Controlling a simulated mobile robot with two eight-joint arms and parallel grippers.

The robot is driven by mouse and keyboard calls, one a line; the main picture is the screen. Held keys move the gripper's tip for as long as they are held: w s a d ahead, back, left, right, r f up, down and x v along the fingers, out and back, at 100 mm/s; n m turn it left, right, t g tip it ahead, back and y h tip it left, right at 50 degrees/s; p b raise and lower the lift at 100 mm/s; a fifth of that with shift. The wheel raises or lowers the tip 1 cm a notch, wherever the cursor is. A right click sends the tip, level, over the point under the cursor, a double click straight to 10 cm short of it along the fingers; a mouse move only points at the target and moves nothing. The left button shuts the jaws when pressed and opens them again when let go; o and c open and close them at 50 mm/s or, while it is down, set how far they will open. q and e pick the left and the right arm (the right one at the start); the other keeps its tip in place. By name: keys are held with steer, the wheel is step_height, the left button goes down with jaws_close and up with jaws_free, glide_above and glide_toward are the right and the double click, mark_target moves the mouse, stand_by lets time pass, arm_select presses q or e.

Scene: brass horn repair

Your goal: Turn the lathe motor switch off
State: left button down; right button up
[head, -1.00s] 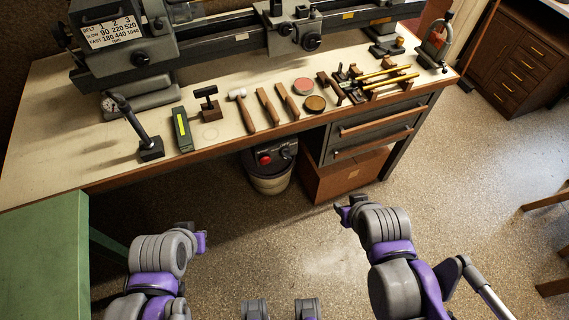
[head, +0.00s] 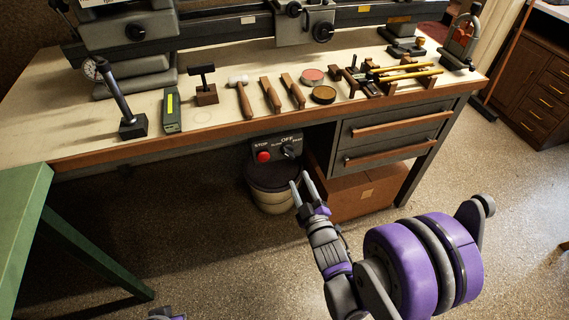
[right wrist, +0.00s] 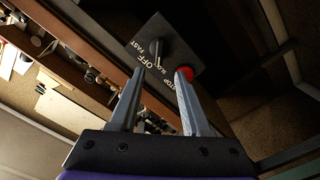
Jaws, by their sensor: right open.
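The lathe motor switch box (head: 275,149) hangs under the front edge of the bench in the head view. It has a red STOP button (head: 263,157) and a dark rotary knob (head: 289,151) below the word OFF. In the right wrist view the knob (right wrist: 157,50) sits ahead of the fingertips, with the red button (right wrist: 185,73) close by the right finger. My right gripper (head: 300,181) is open and empty, just in front of and below the box, apart from the knob in the head view.
The workbench (head: 225,137) carries the lathe and a row of hand tools above the switch. A bucket (head: 271,190) stands below the box, with a brown carton (head: 360,193) and drawers (head: 395,135) to its right. A green table (head: 20,200) is at left.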

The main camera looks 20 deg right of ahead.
mark_target(289, 157)
steer(key=w, duration=1)
steer(key=shift+w+a, duration=0.15)
steer(key=shift+c, duration=0.3)
jaws_close()
